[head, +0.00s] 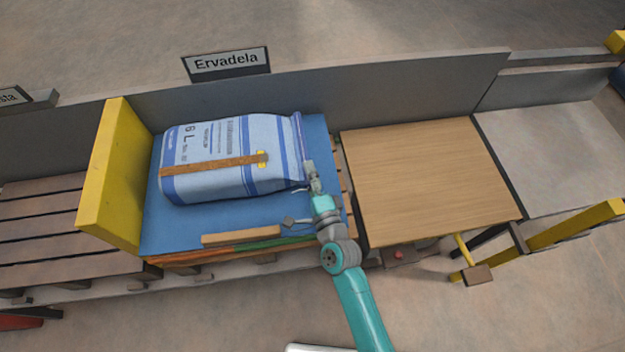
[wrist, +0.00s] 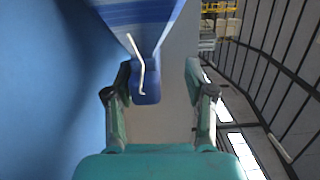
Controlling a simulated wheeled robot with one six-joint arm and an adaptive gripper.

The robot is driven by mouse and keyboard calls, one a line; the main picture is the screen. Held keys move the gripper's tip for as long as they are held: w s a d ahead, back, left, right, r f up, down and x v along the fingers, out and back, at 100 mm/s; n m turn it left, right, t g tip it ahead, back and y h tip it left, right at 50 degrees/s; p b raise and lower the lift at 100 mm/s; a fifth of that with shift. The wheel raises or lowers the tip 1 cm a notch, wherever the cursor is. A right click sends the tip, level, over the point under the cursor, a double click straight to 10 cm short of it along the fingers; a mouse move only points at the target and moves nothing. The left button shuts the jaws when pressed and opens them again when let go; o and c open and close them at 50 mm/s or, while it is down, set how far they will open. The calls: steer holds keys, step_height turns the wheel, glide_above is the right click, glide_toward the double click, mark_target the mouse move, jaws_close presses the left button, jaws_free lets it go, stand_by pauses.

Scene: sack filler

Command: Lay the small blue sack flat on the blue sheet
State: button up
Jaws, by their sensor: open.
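The small blue sack (head: 225,187), pale blue with darker blue bands and printing, lies on its broad side on the blue sheet (head: 160,232). A brown strap with a yellow piece crosses its top. My gripper (head: 311,176) is at the sack's right end. In the wrist view my gripper (wrist: 162,80) is open, and the sack's narrow dark blue end (wrist: 146,92) reaches between the fingers, nearer the left one. A thin cream strip lies over that end. I cannot tell whether a finger touches it. The sack's underside is hidden.
A yellow panel (head: 109,185) stands at the sheet's left. A wooden bar (head: 241,235) lies along the sheet's front edge. A grey wall with an "Ervadela" sign (head: 227,64) runs behind. A bare wooden table (head: 425,180) stands to the right.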

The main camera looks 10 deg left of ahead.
steer(key=shift+v, duration=1.35)
steer(key=shift+s, duration=0.1)
steer(key=shift+d, duration=0.1)
